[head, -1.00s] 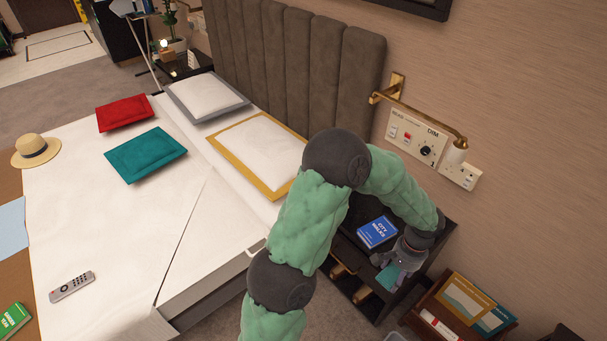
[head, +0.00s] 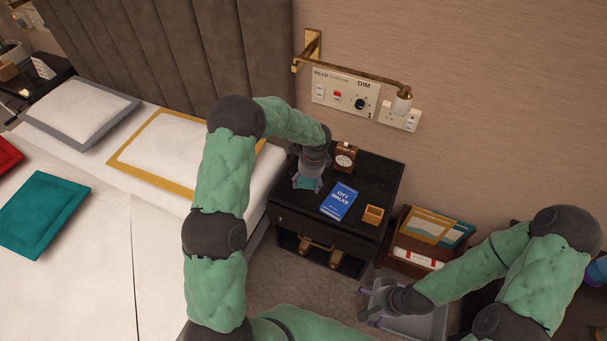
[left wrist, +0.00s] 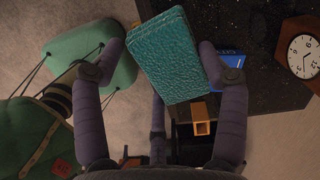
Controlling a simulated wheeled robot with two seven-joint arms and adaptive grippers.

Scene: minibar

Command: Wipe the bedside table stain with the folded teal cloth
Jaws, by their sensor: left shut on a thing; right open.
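The folded teal cloth (left wrist: 170,55) is a thick textured pad held between both fingers of my left gripper (left wrist: 160,58) in the left wrist view. In the head view, my left gripper (head: 308,184) points down over the left part of the black bedside table (head: 290,215), with a bit of the cloth (head: 306,184) showing. I cannot tell whether the cloth touches the tabletop. No stain can be made out; the gripper and cloth hide part of the top. My right gripper (head: 374,300) is open and low, by a grey bin (head: 425,325), away from the table.
On the table stand a blue book (head: 339,201), a wooden clock (head: 345,157) behind it and a small wooden box (head: 373,215). The bed (head: 160,235) is left of the table. A brown rack of magazines (head: 415,262) stands to its right.

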